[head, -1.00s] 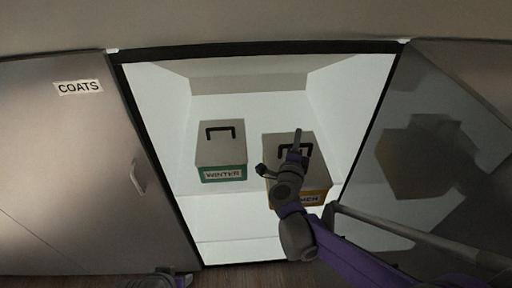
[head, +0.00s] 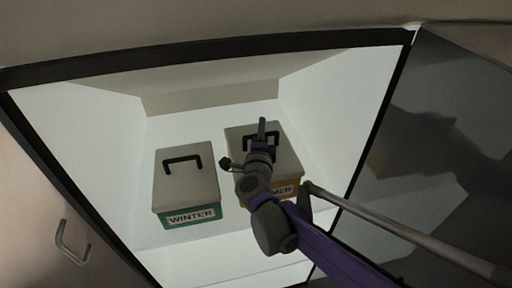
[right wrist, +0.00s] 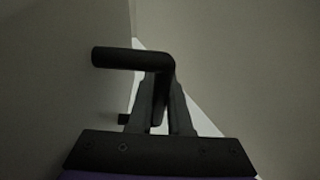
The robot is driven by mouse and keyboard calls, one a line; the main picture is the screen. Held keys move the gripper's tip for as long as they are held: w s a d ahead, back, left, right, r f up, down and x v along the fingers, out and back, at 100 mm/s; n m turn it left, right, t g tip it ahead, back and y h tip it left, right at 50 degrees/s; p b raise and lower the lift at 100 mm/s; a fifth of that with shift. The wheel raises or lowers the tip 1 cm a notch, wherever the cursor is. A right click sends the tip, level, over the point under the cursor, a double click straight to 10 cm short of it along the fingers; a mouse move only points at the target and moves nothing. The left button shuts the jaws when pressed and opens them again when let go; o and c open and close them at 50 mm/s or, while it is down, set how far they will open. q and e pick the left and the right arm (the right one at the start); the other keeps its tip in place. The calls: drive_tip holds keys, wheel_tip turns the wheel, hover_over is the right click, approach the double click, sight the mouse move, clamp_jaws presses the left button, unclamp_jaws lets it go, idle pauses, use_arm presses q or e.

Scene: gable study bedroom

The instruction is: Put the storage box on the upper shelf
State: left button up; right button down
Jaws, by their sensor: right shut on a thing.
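A yellow storage box (head: 287,151) with a grey lid and a label ending in "MER" is inside the white closet. My right gripper (head: 262,132) is shut on its black lid handle (right wrist: 125,58), seen close up in the right wrist view. My right wrist and forearm hide much of its front. A green box (head: 186,192) labelled "WINTER", with a grey lid and black handle, stands left of it with a gap between them. I cannot tell whether the yellow box touches the surface below. My left gripper is not in view.
The closet's white right wall (head: 345,110) is close to the yellow box. There is free white space left of the green box. A dark frame (head: 200,58) edges the opening. A grey door (head: 450,170) stands at the right, and a door handle (head: 72,243) shows at lower left.

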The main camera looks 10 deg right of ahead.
sight(288, 171)
drive_tip(key=shift+w+f+b, duration=0.1)
drive_tip(key=shift+f+b, duration=0.5)
drive_tip(key=shift+f, duration=1.75)
drive_tip(key=c, duration=0.8)
unclamp_jaws()
drive_tip(key=shift+c, duration=0.2)
drive_tip(key=shift+r, duration=0.2)
drive_tip(key=p+v, duration=0.1)
drive_tip(key=v, duration=1.1)
drive_tip(key=shift+f, duration=0.1)
